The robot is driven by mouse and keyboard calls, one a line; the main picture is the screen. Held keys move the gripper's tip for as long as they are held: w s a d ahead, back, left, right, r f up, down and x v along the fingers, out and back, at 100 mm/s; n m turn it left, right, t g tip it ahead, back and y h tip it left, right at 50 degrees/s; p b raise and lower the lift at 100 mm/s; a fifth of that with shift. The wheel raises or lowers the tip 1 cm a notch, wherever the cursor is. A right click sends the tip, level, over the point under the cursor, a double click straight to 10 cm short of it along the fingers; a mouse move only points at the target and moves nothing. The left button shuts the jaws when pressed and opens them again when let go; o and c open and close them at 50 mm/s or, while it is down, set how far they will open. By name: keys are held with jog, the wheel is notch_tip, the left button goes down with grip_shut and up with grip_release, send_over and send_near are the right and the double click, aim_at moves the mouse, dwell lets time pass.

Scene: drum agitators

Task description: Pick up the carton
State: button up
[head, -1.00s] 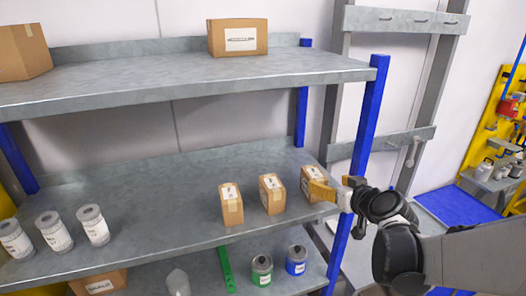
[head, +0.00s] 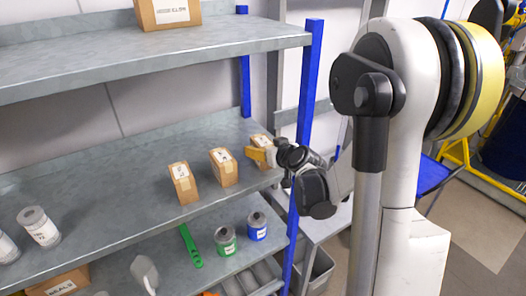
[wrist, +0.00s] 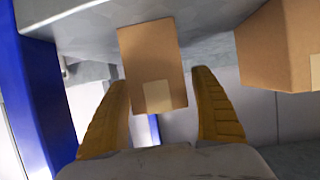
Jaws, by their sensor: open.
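Three small brown cartons with white labels stand in a row on the middle shelf: a left carton (head: 181,184), a middle carton (head: 224,168) and a right carton (head: 259,139). My gripper (head: 258,155), with yellow fingers, is at the right carton and partly hides it. In the wrist view the fingers of my gripper (wrist: 160,80) are open, one on each side of a carton (wrist: 150,50), with gaps showing at both sides. Its near end reaches between the fingertips. A second carton (wrist: 280,45) stands to the right in that view.
The blue shelf post (head: 303,125) is close to my arm, and also in the wrist view (wrist: 35,90). The upper shelf (head: 150,55) overhangs the middle shelf (head: 110,185). Grey cans (head: 40,228) stand at left. Green (head: 225,240) and blue (head: 257,227) cans sit below.

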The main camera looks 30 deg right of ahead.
jog(key=c, duration=1.4)
